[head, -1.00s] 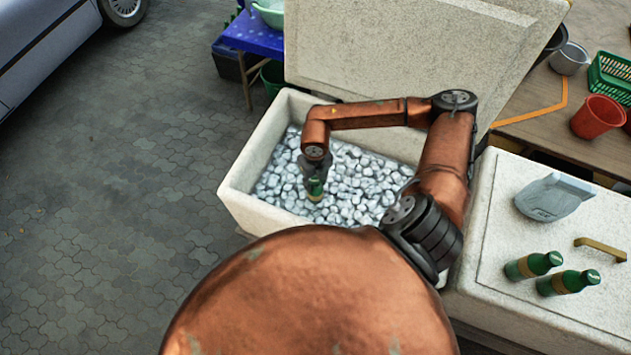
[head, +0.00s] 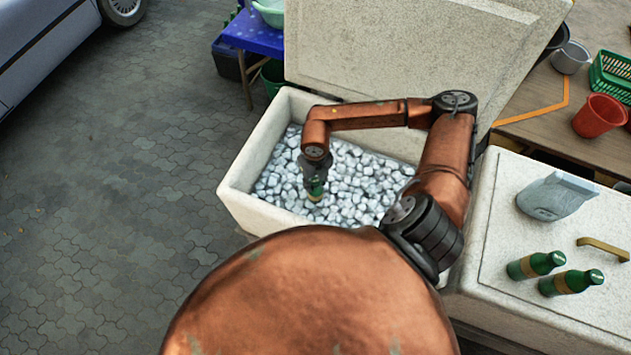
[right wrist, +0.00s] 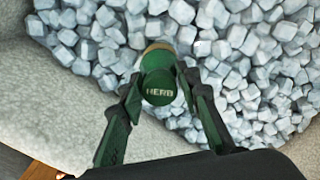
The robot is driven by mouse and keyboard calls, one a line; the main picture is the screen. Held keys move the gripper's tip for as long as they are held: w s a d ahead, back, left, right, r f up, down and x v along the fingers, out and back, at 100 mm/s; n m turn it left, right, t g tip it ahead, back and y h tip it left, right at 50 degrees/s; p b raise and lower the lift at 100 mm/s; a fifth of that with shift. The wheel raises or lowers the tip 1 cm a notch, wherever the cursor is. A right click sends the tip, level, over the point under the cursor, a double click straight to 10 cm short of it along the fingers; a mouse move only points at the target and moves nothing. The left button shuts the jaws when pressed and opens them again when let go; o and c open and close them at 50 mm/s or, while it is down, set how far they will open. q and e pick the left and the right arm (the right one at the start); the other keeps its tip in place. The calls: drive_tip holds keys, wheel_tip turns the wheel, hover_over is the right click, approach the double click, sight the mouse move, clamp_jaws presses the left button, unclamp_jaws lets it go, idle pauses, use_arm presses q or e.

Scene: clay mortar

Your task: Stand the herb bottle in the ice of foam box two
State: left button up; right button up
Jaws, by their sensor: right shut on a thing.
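The herb bottle (head: 316,190) is green with a tan band, and its cap reads HERB in the right wrist view (right wrist: 160,90). My right gripper (head: 314,180) is shut on its upper part, with one finger on each side in the right wrist view (right wrist: 158,78). The bottle is about upright over the left part of the ice (head: 352,180) in the open white foam box (head: 236,186). I cannot tell whether its base touches or sits in the ice. My left gripper is out of view.
The box's raised lid (head: 400,50) stands behind it. On the right, a closed foam box (head: 490,245) carries two green bottles (head: 536,264) (head: 571,282), a grey-blue scoop (head: 556,196) and a brass handle (head: 603,247). Paved floor lies at left.

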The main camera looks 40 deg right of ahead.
drive_tip(key=shift+f, duration=0.1)
drive_tip(key=o, duration=1.2)
drive_tip(key=shift+o, duration=0.3)
drive_tip(key=o, duration=0.4)
drive_tip(key=shift+o, duration=0.2)
